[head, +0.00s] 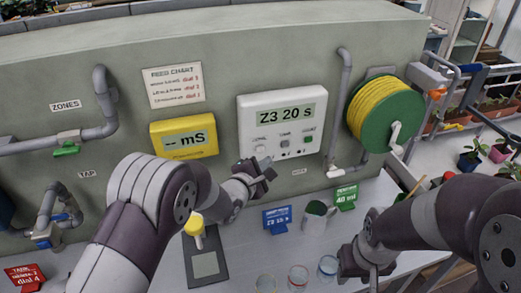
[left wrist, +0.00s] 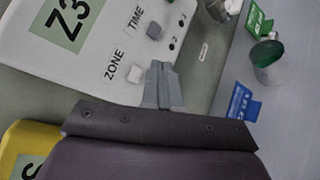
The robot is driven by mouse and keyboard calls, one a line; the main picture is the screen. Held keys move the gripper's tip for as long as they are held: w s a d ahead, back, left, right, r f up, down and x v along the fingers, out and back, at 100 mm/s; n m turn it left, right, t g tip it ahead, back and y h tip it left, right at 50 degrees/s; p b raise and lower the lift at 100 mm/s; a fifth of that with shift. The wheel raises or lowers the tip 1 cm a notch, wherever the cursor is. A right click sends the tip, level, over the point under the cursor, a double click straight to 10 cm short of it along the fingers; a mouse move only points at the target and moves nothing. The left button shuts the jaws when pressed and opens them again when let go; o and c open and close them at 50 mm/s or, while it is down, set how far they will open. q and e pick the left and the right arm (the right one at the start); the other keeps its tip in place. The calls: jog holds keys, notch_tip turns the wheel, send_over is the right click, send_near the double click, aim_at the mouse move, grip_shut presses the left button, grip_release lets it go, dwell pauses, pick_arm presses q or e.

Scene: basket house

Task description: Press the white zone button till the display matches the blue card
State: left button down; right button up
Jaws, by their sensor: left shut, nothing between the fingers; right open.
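The white control box (head: 280,118) is on the wall, and its display (head: 284,113) reads "Z3 20 s". The white zone button (left wrist: 135,73) is beside my left gripper's fingertips (left wrist: 160,72) in the left wrist view; I cannot tell whether they touch. In the head view my left gripper (head: 266,168) is shut and empty, just below the zone button (head: 260,149). The grey time button (left wrist: 154,31) is further up. The blue card (head: 277,217) stands on the table below the box; its small lettering is hard to read. My right gripper (head: 367,268) is open and empty above the table.
A yellow meter (head: 184,135) is left of the box, and a green and yellow hose reel (head: 384,112) is right. A red card (head: 25,277) is far left.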

aim_at(269, 148)
pick_arm(q)
jog(key=shift+w+a, duration=0.2)
jog(key=shift+w, duration=0.35)
jog(key=shift+w+a, duration=0.2)
jog(key=shift+w, duration=0.35)
jog(key=shift+w, duration=0.2)
dwell(1.1)
jog(key=shift+w+a, duration=0.1)
jog(key=shift+w, duration=0.15)
jog(key=shift+w+a, duration=0.1)
jog(key=shift+w, duration=0.25)
dwell(0.8)
jog(key=shift+s+d, duration=0.25)
jog(key=shift+s, duration=0.55)
